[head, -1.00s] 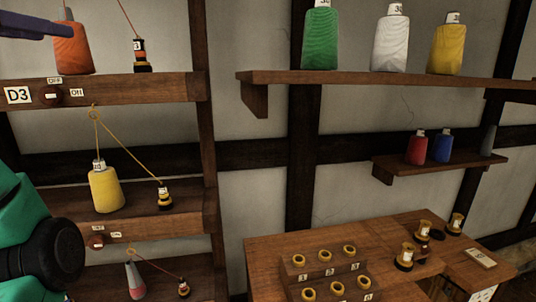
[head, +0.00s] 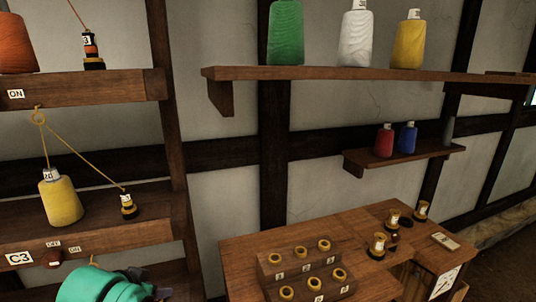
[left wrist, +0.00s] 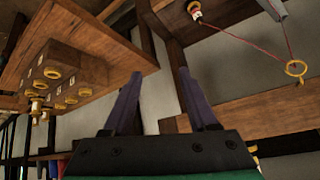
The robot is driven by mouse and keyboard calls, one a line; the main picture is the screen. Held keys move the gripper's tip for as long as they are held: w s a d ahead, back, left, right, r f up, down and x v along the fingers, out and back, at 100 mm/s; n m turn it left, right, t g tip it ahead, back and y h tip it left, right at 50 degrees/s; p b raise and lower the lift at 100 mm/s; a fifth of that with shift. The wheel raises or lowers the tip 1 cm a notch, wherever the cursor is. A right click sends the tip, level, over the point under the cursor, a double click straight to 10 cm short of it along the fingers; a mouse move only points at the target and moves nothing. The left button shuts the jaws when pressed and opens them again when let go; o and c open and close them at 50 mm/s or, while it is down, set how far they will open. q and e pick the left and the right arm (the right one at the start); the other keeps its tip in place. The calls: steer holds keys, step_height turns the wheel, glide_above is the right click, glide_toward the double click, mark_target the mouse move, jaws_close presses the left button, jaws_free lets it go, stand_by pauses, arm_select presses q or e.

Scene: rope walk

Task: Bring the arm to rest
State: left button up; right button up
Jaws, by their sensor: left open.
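My left gripper (head: 158,283) is low at the bottom left of the head view, below the shelf with the yellow cone. Its green wrist shows and its dark fingers are partly cut off by the frame edge. In the left wrist view the gripper (left wrist: 160,77) has two purple fingers spread apart, with nothing between them. My right gripper is not in view.
On the left rack, a yellow cone (head: 61,199) has its thread run to a small bobbin (head: 128,206). A workbench (head: 240,262) carries a stepped bobbin holder (head: 268,268) and loose bobbins. A wall shelf (head: 330,74) holds green, white and yellow cones.

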arm_select(q)
steer(key=s+d+f+g, duration=0.3)
steer(key=s+f+g, duration=0.1)
steer(key=s+f, duration=1.25)
step_height(320, 180, down, 22)
steer(key=s+g+b, duration=0.1)
steer(key=s+b, duration=0.2)
steer(key=s+a+f+g+b, duration=0.1)
steer(key=s+a+f+b, duration=0.1)
steer(key=s+f, duration=1.5)
step_height(320, 180, down, 2)
steer(key=shift+s+a+f+g, duration=0.1)
steer(key=shift+s+a+g, duration=0.15)
steer(key=shift+a+g, duration=0.15)
